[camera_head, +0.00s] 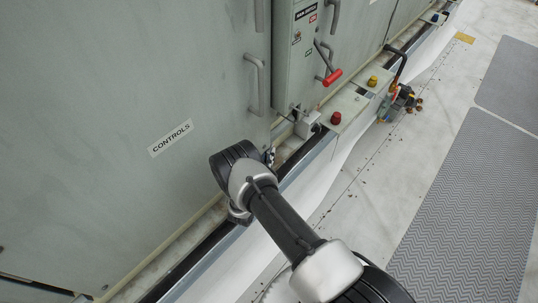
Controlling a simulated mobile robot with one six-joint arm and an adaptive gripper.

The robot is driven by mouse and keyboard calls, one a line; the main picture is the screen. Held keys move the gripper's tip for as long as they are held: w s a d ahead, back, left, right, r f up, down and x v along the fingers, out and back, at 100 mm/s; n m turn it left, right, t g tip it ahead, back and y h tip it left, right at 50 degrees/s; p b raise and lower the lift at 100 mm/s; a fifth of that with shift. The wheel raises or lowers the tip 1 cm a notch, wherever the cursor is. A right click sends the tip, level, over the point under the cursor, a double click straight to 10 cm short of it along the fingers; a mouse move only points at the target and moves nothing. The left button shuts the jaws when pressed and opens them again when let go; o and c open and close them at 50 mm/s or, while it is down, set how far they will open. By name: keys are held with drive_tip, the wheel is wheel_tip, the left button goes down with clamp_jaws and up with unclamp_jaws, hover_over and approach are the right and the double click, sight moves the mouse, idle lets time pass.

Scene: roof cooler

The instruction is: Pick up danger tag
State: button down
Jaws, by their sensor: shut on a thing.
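My gripper (269,156) shows only as a small dark part beyond my wrist, beside the lower edge of the grey cabinet. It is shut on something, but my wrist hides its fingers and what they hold. I cannot make out a danger tag anywhere in this view, so I cannot tell whether it is the thing held.
The cabinet (105,110) has a CONTROLS label and handles. A switch box with a red-handled lever (332,78) stands just beyond my gripper. Red (336,118) and yellow (372,81) knobs sit on the ledge, near a small cluttered pile (401,101). Grey mats (465,205) lie right.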

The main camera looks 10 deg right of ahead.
drive_tip(key=shift+r, duration=0.6)
drive_tip(key=s+d+p, duration=0.4)
drive_tip(key=s+d, duration=0.6)
drive_tip(key=s, duration=0.4)
drive_tip(key=shift+s+d, duration=0.25)
drive_tip(key=shift+d, duration=0.05)
drive_tip(key=shift+r, duration=0.15)
